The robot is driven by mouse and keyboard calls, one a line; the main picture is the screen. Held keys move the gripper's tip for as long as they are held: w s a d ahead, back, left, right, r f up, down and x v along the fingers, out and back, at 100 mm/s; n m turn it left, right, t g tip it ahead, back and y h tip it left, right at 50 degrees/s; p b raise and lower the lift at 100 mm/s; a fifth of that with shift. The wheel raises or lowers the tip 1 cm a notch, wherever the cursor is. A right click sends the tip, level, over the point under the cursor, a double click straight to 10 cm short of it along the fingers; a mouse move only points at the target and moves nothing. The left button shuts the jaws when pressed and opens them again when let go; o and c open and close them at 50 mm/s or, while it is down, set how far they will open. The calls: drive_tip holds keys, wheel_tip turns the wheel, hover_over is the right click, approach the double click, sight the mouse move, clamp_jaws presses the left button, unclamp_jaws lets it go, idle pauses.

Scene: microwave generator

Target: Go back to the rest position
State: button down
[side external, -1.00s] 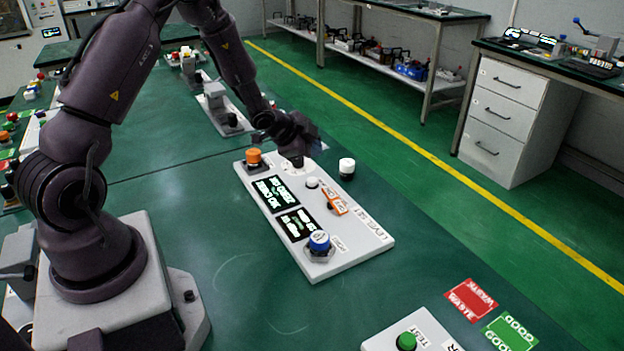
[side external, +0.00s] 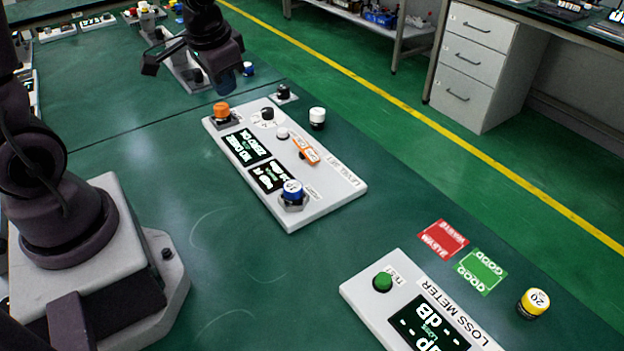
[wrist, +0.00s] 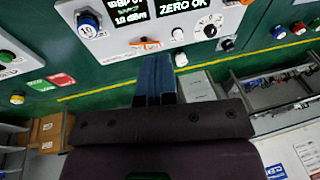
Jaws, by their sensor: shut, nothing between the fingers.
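My gripper (side external: 226,78) is raised in the side view, beyond the far end of the white generator panel (side external: 325,200) and clear of it. In the wrist view its blue fingers (wrist: 155,80) are together with nothing between them. The panel carries an orange button (side external: 221,110), a black dial (side external: 267,114), lit screens, an orange switch (side external: 306,150) and a blue knob (side external: 292,191). One screen reads "ZERO OK" in the wrist view (wrist: 183,7). The fingers touch nothing that I can see.
A loss meter (side external: 405,310) with a green button stands at the front right, near red and green cards (side external: 480,271). A white-capped knob (side external: 317,117) and a yellow-capped one (side external: 534,302) stand on the table. The table left of the panel is clear.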

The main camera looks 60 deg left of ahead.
drive_tip(key=s+d+r+t+h, duration=0.2)
drive_tip(key=s+d+r+t, duration=0.1)
drive_tip(key=s+d+r, duration=0.7)
wheel_tip(320, 180, up, 2)
drive_tip(key=shift+d+r+m+t, duration=0.1)
drive_tip(key=shift+d+m+t, duration=0.2)
drive_tip(key=shift+d, duration=0.6)
